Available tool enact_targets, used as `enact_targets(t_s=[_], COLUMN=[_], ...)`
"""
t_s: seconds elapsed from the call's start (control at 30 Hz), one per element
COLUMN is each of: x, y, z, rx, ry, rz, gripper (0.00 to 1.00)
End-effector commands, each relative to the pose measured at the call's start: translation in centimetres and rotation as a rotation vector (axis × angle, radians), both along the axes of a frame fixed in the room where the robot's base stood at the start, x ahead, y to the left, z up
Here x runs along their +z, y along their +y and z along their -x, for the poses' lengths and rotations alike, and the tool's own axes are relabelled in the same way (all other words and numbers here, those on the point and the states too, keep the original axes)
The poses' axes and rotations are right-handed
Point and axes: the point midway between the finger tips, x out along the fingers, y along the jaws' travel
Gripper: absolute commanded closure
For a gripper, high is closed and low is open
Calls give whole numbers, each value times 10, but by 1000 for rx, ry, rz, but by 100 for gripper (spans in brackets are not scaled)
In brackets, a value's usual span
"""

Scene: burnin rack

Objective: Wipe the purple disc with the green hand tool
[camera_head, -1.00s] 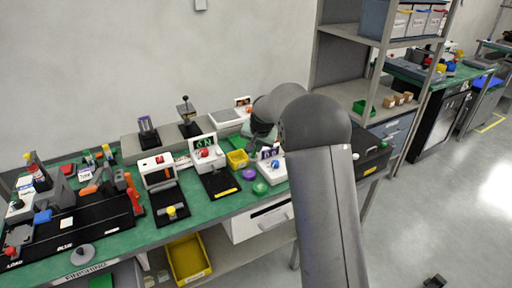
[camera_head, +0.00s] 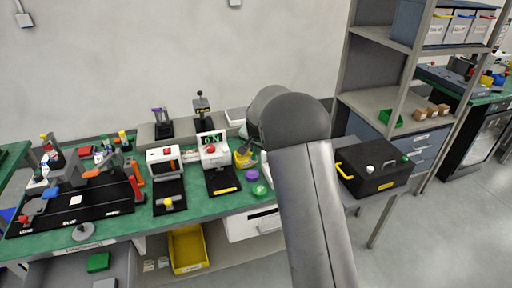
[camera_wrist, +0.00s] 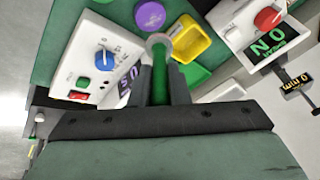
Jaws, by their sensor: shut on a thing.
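The purple disc (camera_head: 251,174) lies on the green bench top, beside a green disc (camera_head: 260,189). In the wrist view the purple disc (camera_wrist: 150,15) is at the top centre, just beyond the tool's tip. My gripper (camera_wrist: 160,83) is shut on the green hand tool (camera_wrist: 159,80), whose pale round end (camera_wrist: 158,41) points toward the purple disc. In this view the tool's end shows just below the disc; I cannot tell whether they touch. In the head view my arm hides the gripper and tool.
A yellow bin (camera_wrist: 188,44) sits right beside the tool. A white box with a blue knob (camera_wrist: 103,60) is on the left, and a red-knobbed unit (camera_head: 213,150) stands nearby. A black case (camera_head: 373,183) is right of my arm.

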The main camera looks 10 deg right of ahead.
Motion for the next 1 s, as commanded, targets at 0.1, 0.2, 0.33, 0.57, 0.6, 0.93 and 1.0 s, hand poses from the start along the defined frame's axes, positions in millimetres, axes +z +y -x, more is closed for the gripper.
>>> enact_targets(t_s=[0.1,0.2,0.33,0.57,0.6,0.93,1.0], x=[-12,-22,-33,-54,-57,-70,-71], y=[0,1,1,2,3,7,8], z=[0,0,0,0,0,-18,-24], rx=[1,1,2,4,5,8,8], ry=[2,1,0,1,0,0,0], rz=[-1,0,0,0,0,0,0], gripper=[100,100,100,100,100,100,100])
